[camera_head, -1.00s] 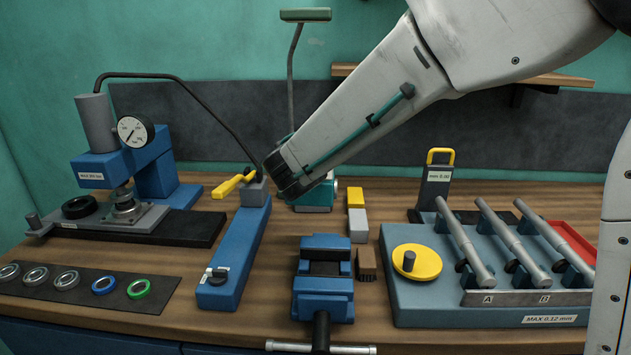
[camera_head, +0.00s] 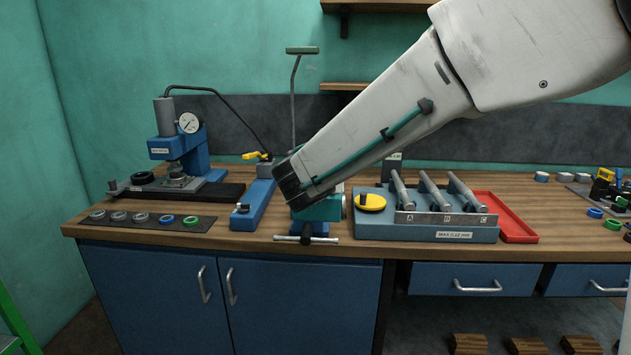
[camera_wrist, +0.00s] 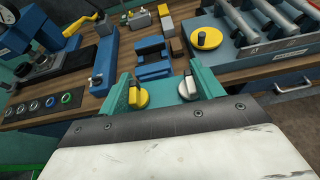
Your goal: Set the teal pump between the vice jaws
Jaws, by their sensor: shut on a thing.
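My gripper (camera_head: 290,187), at the arm's dark end, is shut on the teal pump (camera_head: 323,208); the fingers are not clearly seen. In the wrist view the pump's teal body (camera_wrist: 124,92) shows close up, with a yellow knob (camera_wrist: 138,97) and a pale knob (camera_wrist: 188,88). The blue vice (camera_wrist: 153,68) lies beyond the pump in that view, its jaw gap visible and empty. In the head view the pump and arm mostly hide the vice; its handle bar (camera_head: 306,240) shows below.
A grey-blue rack (camera_head: 425,226) with rods and a yellow disc is farther right. A press (camera_head: 178,150) stands at the left.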

